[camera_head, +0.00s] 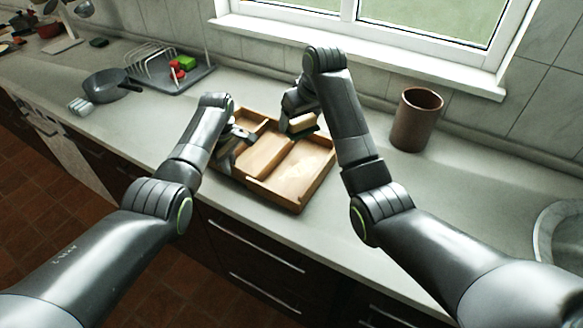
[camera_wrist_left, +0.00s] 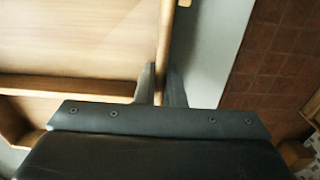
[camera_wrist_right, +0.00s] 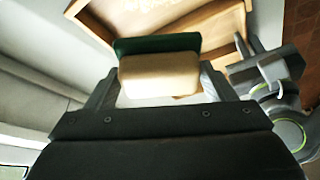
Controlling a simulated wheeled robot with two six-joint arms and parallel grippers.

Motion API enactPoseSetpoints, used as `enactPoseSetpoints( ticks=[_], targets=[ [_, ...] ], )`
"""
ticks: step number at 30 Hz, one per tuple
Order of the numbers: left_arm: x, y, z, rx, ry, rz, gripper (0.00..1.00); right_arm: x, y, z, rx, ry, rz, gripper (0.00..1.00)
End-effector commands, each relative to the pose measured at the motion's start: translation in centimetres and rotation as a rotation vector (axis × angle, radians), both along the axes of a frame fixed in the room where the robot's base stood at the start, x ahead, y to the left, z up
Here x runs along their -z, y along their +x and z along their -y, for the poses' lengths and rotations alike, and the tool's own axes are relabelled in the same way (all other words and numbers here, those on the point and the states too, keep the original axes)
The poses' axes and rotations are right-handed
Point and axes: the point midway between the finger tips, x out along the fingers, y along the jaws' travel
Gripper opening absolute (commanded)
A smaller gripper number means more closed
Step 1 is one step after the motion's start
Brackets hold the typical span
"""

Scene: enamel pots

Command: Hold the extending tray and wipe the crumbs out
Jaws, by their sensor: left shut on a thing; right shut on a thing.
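The wooden extending tray (camera_head: 263,192) lies on the grey counter, split by dividers into compartments. My left gripper (camera_head: 229,153) is shut on the tray's near wall; in the left wrist view the wall (camera_wrist_left: 167,50) runs between its fingers (camera_wrist_left: 160,85). My right gripper (camera_head: 299,123) is shut on a cream block with a green face, like a sponge (camera_wrist_right: 160,72). It is at the tray's back side; whether it touches the tray floor I cannot tell. Pale specks (camera_wrist_right: 135,5) show on the tray floor in the right wrist view; single crumbs are too small to make out.
A brown cylindrical pot (camera_head: 416,119) stands right of the tray by the window wall. A dish rack (camera_head: 172,73) and a dark pan (camera_head: 108,86) are at the left. A round sink (camera_head: 562,240) is at the right edge.

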Motion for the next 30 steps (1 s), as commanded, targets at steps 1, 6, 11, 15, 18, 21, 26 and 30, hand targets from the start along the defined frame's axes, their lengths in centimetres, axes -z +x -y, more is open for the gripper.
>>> enactPoseSetpoints(
  ticks=[1,6,11,15,18,21,26,30],
  targets=[
    [-0.1,0.1,0.0,0.0,0.0,0.002,0.0,0.0,0.0,0.0,0.0,0.0,0.0,0.58],
    [-0.1,0.1,0.0,0.0,0.0,0.002,0.0,0.0,-0.1,-0.1,0.0,0.0,0.001,0.58],
    [-0.1,0.1,0.0,0.0,0.0,0.002,0.0,0.1,-1.6,-1.0,-0.004,0.002,0.001,0.58],
    [-0.1,0.1,0.0,0.0,0.0,0.002,0.0,0.1,-3.5,-1.9,-0.003,0.002,0.0,0.58],
    [-0.1,0.1,0.0,0.0,0.0,0.002,0.0,0.0,-4.5,-2.4,-0.003,0.001,0.0,0.58],
    [-0.1,0.1,0.0,0.0,0.0,0.001,0.0,0.0,-5.0,-2.6,0.0,0.001,0.0,0.58],
    [-0.1,0.1,0.0,0.0,0.0,0.001,0.0,0.6,-5.1,-2.6,0.001,0.0,-0.002,0.58],
    [-0.1,0.0,0.0,0.0,0.0,0.001,0.0,2.0,-5.1,-2.6,0.001,0.0,-0.003,0.58]
  ],
)
